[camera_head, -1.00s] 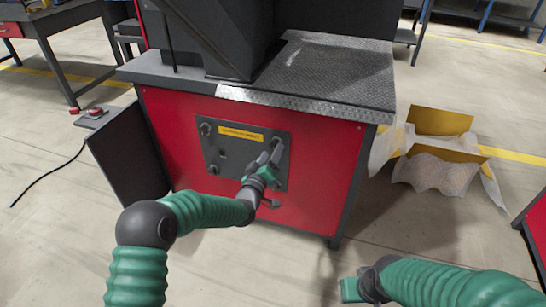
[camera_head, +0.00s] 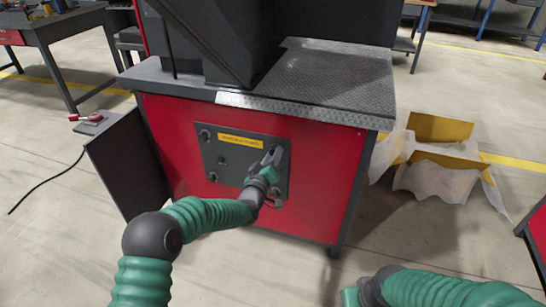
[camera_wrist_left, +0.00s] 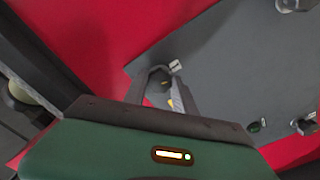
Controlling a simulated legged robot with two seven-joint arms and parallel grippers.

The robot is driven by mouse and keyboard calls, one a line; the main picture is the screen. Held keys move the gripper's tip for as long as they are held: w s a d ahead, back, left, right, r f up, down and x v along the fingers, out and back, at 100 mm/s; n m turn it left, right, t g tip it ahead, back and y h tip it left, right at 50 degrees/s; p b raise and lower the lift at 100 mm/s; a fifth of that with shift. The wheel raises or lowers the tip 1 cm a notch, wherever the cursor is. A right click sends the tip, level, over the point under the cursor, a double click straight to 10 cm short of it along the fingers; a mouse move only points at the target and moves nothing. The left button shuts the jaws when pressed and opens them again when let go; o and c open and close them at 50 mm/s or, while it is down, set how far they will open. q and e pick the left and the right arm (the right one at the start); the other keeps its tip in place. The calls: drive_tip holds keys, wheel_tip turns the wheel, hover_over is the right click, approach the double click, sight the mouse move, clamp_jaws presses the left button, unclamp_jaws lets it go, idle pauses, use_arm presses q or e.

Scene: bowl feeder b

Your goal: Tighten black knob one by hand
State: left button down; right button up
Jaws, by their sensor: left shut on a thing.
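A black knob (camera_wrist_left: 160,82) sits between the fingers of my left gripper (camera_wrist_left: 165,88) in the left wrist view. It is on the dark grey panel (camera_head: 228,180) on the red front of the machine. My left gripper (camera_head: 273,157) reaches the panel's upper right corner in the head view and is shut on this knob, mostly hiding it there. Other knobs are at the panel's upper left (camera_head: 204,135) and lower left (camera_head: 212,177). Which knob is number one cannot be read. My right gripper (camera_head: 350,297) is at the bottom edge, partly cut off, its fingers not clear.
A yellow label (camera_head: 240,141) is on the panel. The black metal tabletop (camera_head: 340,75) overhangs the red front. An open box with wrapping (camera_head: 440,130) lies on the floor at right. A dark side panel (camera_head: 130,170) stands at left. The floor in front is clear.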

use_arm(q)
drive_tip(key=shift+m, duration=0.4)
drive_tip(key=shift+f+m+p, duration=0.15)
drive_tip(key=shift+m+p, duration=0.85)
drive_tip(key=shift+m, duration=3.35)
drive_tip(key=shift+f+m+p, duration=0.1)
drive_tip(key=shift+m+p, duration=0.9)
drive_tip(key=shift+m, duration=3.35)
drive_tip(key=c, duration=1.4)
unclamp_jaws()
drive_tip(key=shift+s, duration=0.1)
drive_tip(key=o, duration=0.4)
drive_tip(key=shift+r, duration=0.1)
